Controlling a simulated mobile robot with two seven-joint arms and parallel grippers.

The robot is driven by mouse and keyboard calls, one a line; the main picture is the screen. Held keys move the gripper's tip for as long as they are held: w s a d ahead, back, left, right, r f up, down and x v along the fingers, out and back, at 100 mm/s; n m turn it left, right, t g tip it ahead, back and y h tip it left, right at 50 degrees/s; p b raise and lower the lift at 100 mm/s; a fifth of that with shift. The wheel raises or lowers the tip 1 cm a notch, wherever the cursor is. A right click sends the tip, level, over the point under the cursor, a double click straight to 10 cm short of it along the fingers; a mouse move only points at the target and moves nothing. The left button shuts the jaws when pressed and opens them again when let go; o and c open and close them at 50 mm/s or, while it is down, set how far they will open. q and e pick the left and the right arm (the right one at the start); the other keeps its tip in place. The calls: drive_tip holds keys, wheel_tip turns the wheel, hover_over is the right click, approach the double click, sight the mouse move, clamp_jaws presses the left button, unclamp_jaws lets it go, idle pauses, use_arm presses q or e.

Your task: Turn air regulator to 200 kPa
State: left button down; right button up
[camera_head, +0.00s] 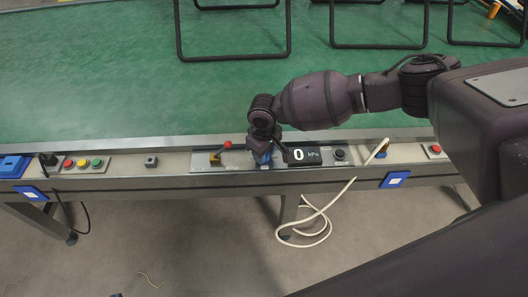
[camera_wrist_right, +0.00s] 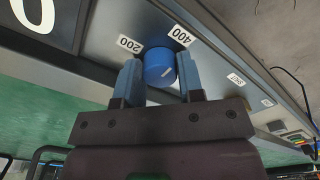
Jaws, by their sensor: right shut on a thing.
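The air regulator is a blue round knob (camera_wrist_right: 158,66) with a white mark, set on a grey metal panel. Labels reading 200 (camera_wrist_right: 129,44) and 400 (camera_wrist_right: 180,36) stand on either side of it. My right gripper (camera_wrist_right: 160,75) is shut on the knob, one blue finger on each side. In the head view my right gripper (camera_head: 263,150) covers most of the knob. The display (camera_head: 303,155) beside it reads 0 kPa. My left gripper is not in view.
A red-tipped lever (camera_head: 226,146) stands left of the gripper. A black knob (camera_head: 340,154) is right of the display. Coloured push buttons (camera_head: 83,163) sit at the left. Black frames (camera_head: 235,55) stand on the green belt (camera_head: 120,90). A white hose (camera_head: 322,212) hangs in front.

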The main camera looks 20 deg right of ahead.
drive_tip(key=shift+n, duration=0.3)
drive_tip(key=n, duration=0.2)
drive_tip(key=shift+n+p, duration=0.3)
drive_tip(key=shift+n, duration=0.1)
drive_tip(key=n, duration=0.5)
drive_tip(key=shift+n, duration=0.3)
drive_tip(key=n, duration=0.5)
drive_tip(key=shift+n, duration=1.8)
drive_tip(key=o, duration=0.9)
drive_tip(key=shift+o, duration=0.2)
